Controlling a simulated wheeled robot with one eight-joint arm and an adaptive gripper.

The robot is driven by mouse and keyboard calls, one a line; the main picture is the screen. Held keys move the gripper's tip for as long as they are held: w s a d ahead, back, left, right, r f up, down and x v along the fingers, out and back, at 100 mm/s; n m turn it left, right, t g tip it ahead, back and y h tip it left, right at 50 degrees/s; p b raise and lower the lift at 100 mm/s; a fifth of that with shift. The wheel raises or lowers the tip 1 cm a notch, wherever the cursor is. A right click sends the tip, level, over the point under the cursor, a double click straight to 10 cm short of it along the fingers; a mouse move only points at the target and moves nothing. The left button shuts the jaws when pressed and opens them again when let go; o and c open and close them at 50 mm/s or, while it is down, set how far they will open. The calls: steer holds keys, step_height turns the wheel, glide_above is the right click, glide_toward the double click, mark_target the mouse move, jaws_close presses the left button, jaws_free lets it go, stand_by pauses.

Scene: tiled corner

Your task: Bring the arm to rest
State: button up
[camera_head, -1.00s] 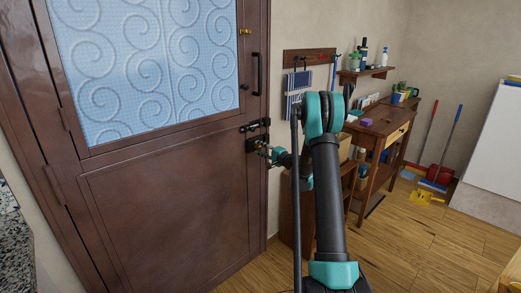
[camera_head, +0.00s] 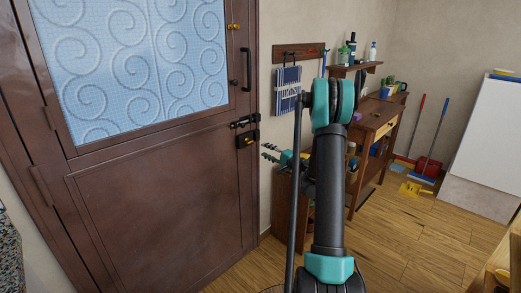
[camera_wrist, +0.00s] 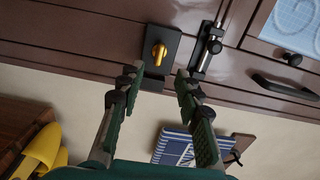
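My gripper (camera_head: 270,153) is to the right of the brown door's lock plate (camera_head: 247,139) in the head view, apart from it. In the wrist view my gripper (camera_wrist: 158,82) has its two fingers spread with nothing between them. Beyond the fingertips is the black lock plate with a brass knob (camera_wrist: 158,53), and a dark slide bolt (camera_wrist: 207,47) beside it. My arm stretches forward across the middle of the head view and hides part of the wall and the wooden furniture behind it.
The brown door (camera_head: 160,205) with patterned glass fills the left and looks closed. A striped cloth (camera_head: 287,90) hangs on the wall rack. A wooden desk (camera_head: 377,122), a red dustpan (camera_head: 428,167) and a yellow item (camera_head: 415,189) stand right. Wooden floor (camera_head: 400,240) is open at lower right.

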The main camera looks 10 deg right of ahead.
steer(key=shift+s+d, duration=0.25)
steer(key=shift+s, duration=0.15)
steer(key=s+a+n+g+h, duration=0.1)
steer(key=s+a+n+g, duration=0.3)
steer(key=s, duration=0.5)
steer(key=s+a+n+g+h, duration=0.25)
steer(key=s+a, duration=0.35)
steer(key=s, duration=0.3)
steer(key=s+d+f+n+g+h, duration=0.1)
steer(key=s+d+f+h, duration=0.1)
steer(key=s, duration=0.7)
steer(key=s+d+f+n+g+h, duration=0.1)
steer(key=s+d+f+h, duration=0.1)
steer(key=s, duration=0.7)
steer(key=s+d+f+n+g+h, duration=0.2)
steer(key=s+d+f+h, duration=0.1)
steer(key=s, duration=0.6)
